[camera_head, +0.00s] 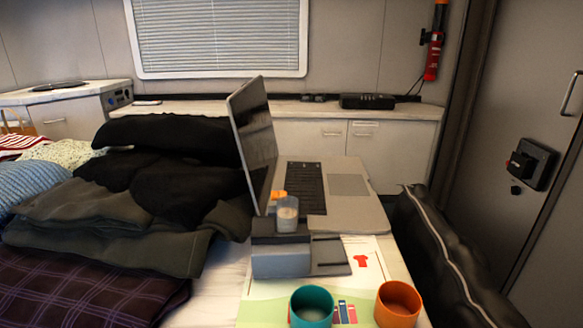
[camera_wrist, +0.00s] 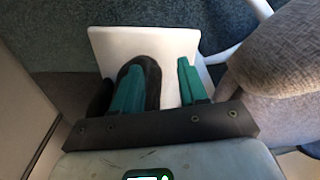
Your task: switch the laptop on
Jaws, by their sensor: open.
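The laptop stands open on a table in the head view. Its dark screen (camera_head: 255,135) is seen nearly edge-on, facing right. Its black keyboard (camera_head: 305,188) and grey touchpad (camera_head: 348,184) lie on the pale base. I cannot make out a power button or any light on the screen. My gripper (camera_wrist: 158,75) shows only in the wrist view, with its two teal fingers apart. The laptop is not in the wrist view, and I see nothing held between the fingers.
A grey block (camera_head: 282,260) and a small bottle (camera_head: 287,214) stand close in front of the laptop. A teal cup (camera_head: 312,308) and an orange cup (camera_head: 397,305) stand nearer. Folded dark clothes (camera_head: 110,210) lie left. A grey seat (camera_wrist: 285,75) is right of my fingers.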

